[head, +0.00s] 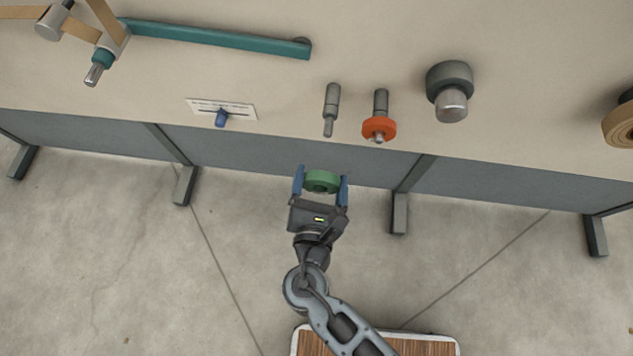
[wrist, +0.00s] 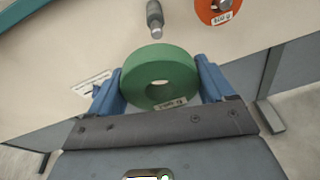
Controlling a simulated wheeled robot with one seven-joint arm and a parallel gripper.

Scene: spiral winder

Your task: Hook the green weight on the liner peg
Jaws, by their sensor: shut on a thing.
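The green weight (head: 322,182) is a thick ring with a centre hole and a small label. My gripper (head: 321,186) is shut on it, with one blue finger on each side. In the wrist view the green weight (wrist: 160,75) sits between the fingers with its hole facing the camera. A bare grey peg (head: 331,110) sticks out of the beige panel, above the weight in the picture and apart from it. The same peg shows in the wrist view (wrist: 155,20). I cannot read which peg is the liner peg.
An orange weight (head: 379,128) hangs on the neighbouring grey peg (head: 381,100), to the right. A grey knob (head: 450,92) stands further right. A label plate with a blue slider (head: 222,116) is on the left. A teal bar (head: 220,40) runs above.

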